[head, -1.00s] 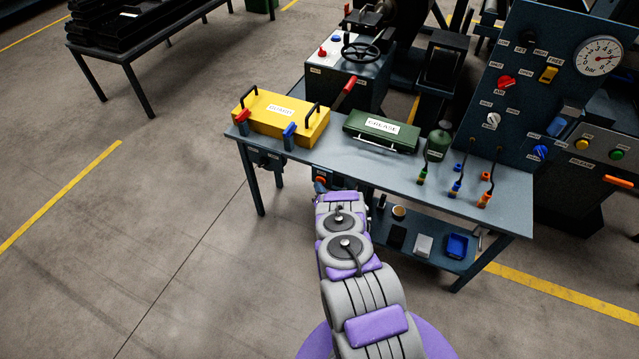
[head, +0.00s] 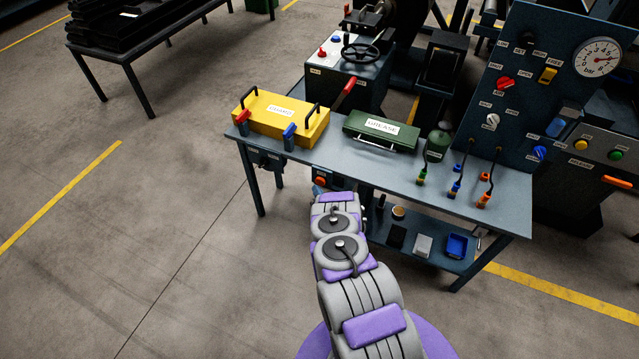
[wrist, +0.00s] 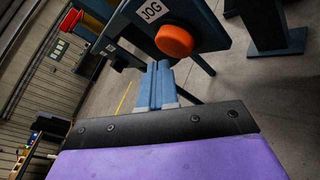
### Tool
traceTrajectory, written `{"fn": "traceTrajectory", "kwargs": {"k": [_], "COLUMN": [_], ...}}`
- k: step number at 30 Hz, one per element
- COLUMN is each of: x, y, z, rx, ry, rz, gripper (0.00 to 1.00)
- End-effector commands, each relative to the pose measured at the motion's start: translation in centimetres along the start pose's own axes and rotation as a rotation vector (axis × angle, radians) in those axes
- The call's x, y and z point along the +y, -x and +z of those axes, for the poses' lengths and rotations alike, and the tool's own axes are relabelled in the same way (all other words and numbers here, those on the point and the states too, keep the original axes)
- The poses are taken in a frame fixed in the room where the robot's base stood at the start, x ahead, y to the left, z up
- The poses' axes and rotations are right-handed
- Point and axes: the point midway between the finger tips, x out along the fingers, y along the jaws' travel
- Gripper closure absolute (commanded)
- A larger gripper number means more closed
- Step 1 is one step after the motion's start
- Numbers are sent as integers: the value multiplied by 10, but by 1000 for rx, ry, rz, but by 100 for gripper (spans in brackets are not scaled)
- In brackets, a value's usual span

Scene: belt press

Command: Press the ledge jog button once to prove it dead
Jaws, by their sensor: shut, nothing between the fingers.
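The jog button is an orange round cap (wrist: 174,41) in the wrist view, on a dark box beside a white label reading JOG (wrist: 151,11). In the head view, the orange button (head: 320,181) shows small at the bench's front edge, just above the end of my arm. My gripper (wrist: 160,66) is shut and empty, its blue fingers side by side. The fingertips point toward the button and appear just below it in the wrist view; I cannot tell whether they touch it. My arm hides the gripper in the head view.
A lower shelf (head: 435,250) with small trays lies right of my arm. The floor at left is clear.

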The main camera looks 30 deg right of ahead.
Motion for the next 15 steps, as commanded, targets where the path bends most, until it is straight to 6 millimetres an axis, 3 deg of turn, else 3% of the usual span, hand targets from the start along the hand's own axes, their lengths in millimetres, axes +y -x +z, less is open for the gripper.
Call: {"fn": "traceTrajectory", "kwargs": {"k": [8,15], "x": [3,14], "y": [4,18], "z": [-4,-14], "rx": [3,5], "ry": [-1,-1], "rz": [-1,0], "gripper": [100,100]}}
